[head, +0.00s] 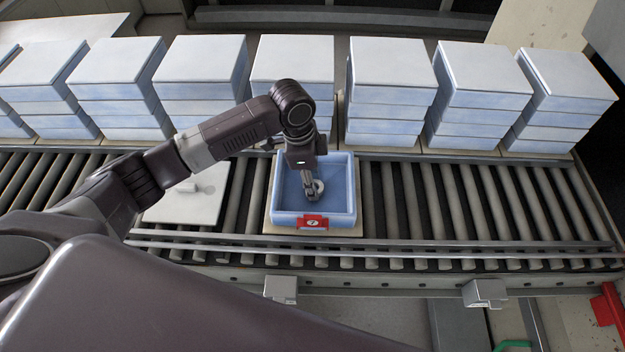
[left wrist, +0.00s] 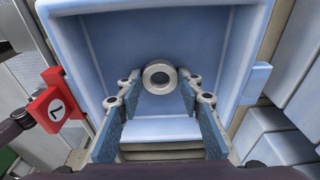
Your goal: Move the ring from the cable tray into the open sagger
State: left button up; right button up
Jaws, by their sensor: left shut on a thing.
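The open sagger (head: 351,185) is a light blue square box standing on a board on the roller conveyor, with a red tag (head: 313,222) on its front rim. My left gripper (head: 314,190) reaches down into it from above. The gripper is shut on the pale grey ring (head: 319,187). In the left wrist view the ring (left wrist: 147,77) sits between the two fingertips, its hole facing the camera, with the blue sagger walls (left wrist: 85,50) around it. I cannot tell whether the ring touches the sagger floor. No cable tray can be made out. My right gripper is not in view.
Several stacks of closed blue saggers with pale lids (head: 395,62) stand in a row behind the conveyor. A pale flat plate (head: 180,208) lies on the rollers left of the open sagger. The rollers (head: 430,205) to the right are bare. A metal rail (head: 450,246) runs along the front.

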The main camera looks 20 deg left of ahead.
pick_arm(q)
jog(key=o, duration=1.2)
jog(key=shift+c, duration=0.2)
notch_tip(320, 180, up, 12)
jog(key=a, duration=0.1)
jog(key=shift+s+a, duration=0.25)
jog(key=shift+a, duration=0.1)
